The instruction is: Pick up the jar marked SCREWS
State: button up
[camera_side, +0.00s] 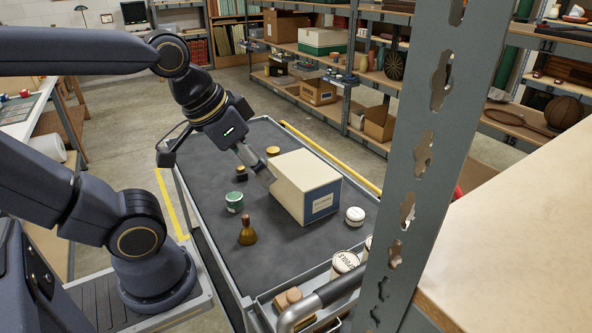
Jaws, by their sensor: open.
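My gripper (254,161) is open above the cart's far half, its fingers pointing down and right beside a cream box. The fingertips are partly lost against the box's left edge. No jar in view has a label that I can clearly read as SCREWS. Small jars stand on the cart: a green one (234,203), a dark one (241,174) just left of the fingers, a yellow-topped one (273,151) behind the box, and a white-lidded one (354,216) to its right. A larger white lid (345,262) at the near end carries dark lettering, perhaps SPOOLS.
A brown bottle (247,232) stands in front of the green jar. A grey upright post (424,150) hides the cart's right side. Shelving (345,57) stands behind.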

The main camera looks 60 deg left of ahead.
jog(key=shift+o, duration=1.2)
